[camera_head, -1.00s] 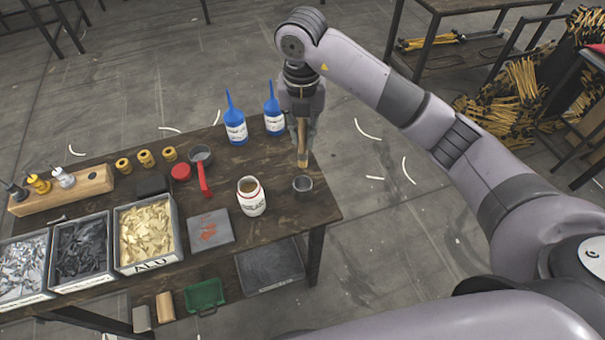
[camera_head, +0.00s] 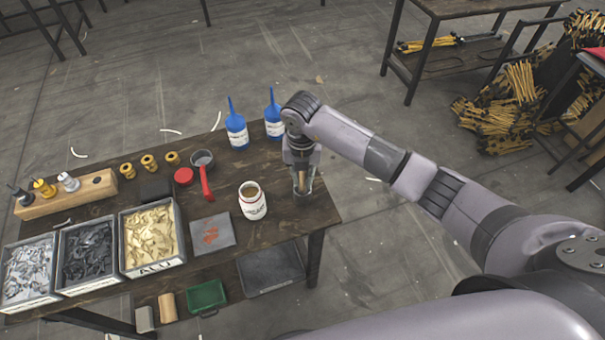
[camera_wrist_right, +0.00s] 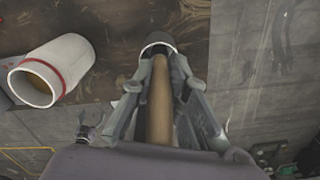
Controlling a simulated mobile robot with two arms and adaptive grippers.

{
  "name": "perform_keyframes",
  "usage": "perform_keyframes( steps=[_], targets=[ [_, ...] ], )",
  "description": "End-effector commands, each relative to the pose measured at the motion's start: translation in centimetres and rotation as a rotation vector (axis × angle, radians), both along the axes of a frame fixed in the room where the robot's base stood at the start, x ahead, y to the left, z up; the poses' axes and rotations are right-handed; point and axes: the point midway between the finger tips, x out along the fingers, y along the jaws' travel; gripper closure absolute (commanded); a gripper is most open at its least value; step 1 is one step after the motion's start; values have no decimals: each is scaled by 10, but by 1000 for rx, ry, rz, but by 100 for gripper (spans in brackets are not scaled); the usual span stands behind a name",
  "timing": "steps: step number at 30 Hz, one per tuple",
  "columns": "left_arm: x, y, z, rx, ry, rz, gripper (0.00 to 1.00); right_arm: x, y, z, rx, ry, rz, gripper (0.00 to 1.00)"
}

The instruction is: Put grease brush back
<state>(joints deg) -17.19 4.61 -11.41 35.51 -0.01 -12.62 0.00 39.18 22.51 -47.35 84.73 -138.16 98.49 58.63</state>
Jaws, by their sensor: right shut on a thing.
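The grease brush shows its wooden handle (camera_head: 300,180) between the fingers of my right gripper (camera_head: 303,186), which is shut on it. My left gripper is not in view.
A white jar (camera_head: 252,204) with a red band stands just left of the gripper. Blue bottles (camera_head: 237,132) stand behind. A red-handled pan (camera_head: 206,187), a grey plate (camera_head: 212,233) and parts bins (camera_head: 183,258) lie further left. The table's right edge is close.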

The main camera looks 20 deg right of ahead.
Motion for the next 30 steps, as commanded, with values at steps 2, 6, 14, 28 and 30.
perform_keyframes(
  steps=[2,6,14,28,30],
  targets=[
    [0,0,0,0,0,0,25,0,0,0,0,0,0,100],
    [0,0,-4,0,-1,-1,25,0,0,-3,0,0,0,100],
    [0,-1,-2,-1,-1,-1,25,0,0,-2,0,0,0,67],
    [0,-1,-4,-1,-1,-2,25,1,0,8,1,-3,0,65],
    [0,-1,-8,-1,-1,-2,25,2,0,17,0,-5,-1,65]
  ],
)
